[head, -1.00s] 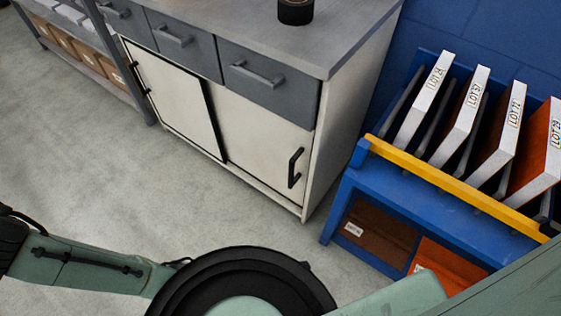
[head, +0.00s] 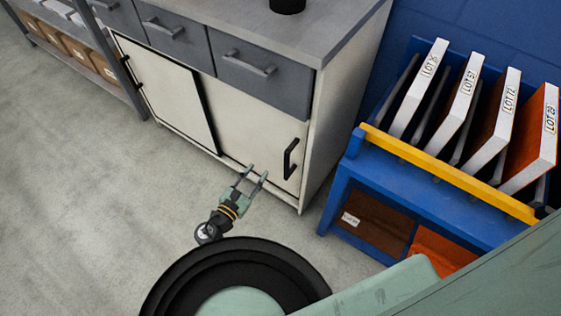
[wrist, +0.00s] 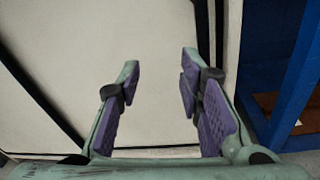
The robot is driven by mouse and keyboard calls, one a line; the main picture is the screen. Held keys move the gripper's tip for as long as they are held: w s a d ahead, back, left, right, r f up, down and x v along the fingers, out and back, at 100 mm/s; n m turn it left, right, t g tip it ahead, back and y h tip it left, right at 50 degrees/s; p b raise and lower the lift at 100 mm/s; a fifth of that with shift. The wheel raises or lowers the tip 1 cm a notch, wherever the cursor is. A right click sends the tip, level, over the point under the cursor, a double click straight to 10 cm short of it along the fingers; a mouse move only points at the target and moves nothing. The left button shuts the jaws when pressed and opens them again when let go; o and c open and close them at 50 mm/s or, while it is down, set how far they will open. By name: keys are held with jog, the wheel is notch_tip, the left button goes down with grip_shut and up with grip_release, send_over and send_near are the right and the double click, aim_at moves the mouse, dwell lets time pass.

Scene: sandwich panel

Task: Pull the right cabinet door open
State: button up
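The right cabinet door (head: 262,132) is an off-white panel under a grey drawer, and it looks shut. Its black upright bar handle (head: 291,158) is near the door's right edge. My gripper (head: 257,172) is open and empty in front of the door's lower part, left of and a little below the handle in the head view. In the wrist view, my gripper's (wrist: 160,65) two purple-padded fingers stand well apart, facing the pale door (wrist: 155,25). A dark upright bar, probably the handle, shows just beyond the right finger, partly hidden by it.
The left cabinet door (head: 165,92) is beside it across a black edge strip. A blue rack (head: 345,180) with a yellow rail (head: 450,175) and several upright lot panels stands close to the cabinet's right. Open grey floor (head: 90,190) lies in front and to the left.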

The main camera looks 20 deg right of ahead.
jog(key=n+h, duration=0.1)
jog(key=h, duration=0.1)
send_near(285, 164)
jog(key=shift+n+g, duration=0.3)
jog(key=shift+g, duration=0.1)
jog(key=p+x, duration=0.1)
jog(key=x, duration=0.9)
jog(key=shift+w+d+r, duration=0.15)
jog(key=shift+w+d, duration=0.15)
grip_shut()
